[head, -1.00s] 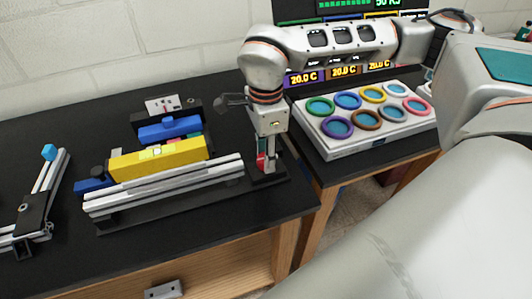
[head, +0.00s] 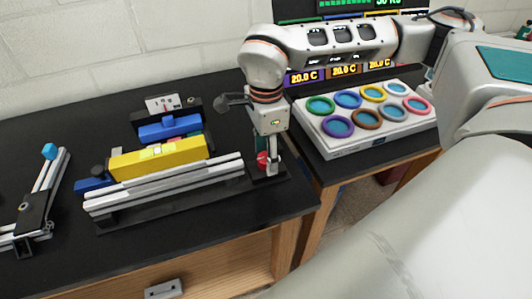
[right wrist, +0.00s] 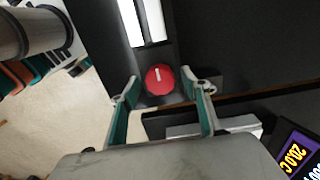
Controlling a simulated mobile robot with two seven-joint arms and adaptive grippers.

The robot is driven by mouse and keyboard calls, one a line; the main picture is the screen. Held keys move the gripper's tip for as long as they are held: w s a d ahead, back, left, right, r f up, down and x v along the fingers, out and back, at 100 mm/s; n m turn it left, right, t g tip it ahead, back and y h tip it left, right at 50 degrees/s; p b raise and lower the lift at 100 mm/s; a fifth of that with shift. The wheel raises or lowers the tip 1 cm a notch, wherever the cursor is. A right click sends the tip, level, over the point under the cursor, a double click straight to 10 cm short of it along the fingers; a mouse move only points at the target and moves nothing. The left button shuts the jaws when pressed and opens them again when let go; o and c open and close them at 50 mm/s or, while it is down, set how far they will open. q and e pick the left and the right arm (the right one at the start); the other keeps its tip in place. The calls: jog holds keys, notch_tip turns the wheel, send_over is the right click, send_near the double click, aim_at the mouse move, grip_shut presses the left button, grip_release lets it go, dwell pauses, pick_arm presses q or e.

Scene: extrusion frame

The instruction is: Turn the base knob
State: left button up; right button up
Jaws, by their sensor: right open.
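The base knob is a red round knob with a white mark (right wrist: 160,79), at the end of the frame's dark base. In the head view it shows as a small red patch (head: 262,159) beside my right gripper's finger. My right gripper (head: 267,158) points down at the right end of the extrusion frame (head: 165,188). In the right wrist view its open fingers (right wrist: 160,88) stand on either side of the knob, with gaps visible on both sides. Whether a finger touches it lower down cannot be seen. My left gripper is not in view.
A yellow block (head: 158,160) and a blue block (head: 168,129) stand behind the silver rails. A white tray with coloured rings (head: 350,148) stands on the right-hand table, past a gap. The front tabletop is clear.

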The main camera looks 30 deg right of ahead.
aim_at(266, 157)
notch_tip(266, 157, up, 12)
dwell(0.5)
dwell(0.5)
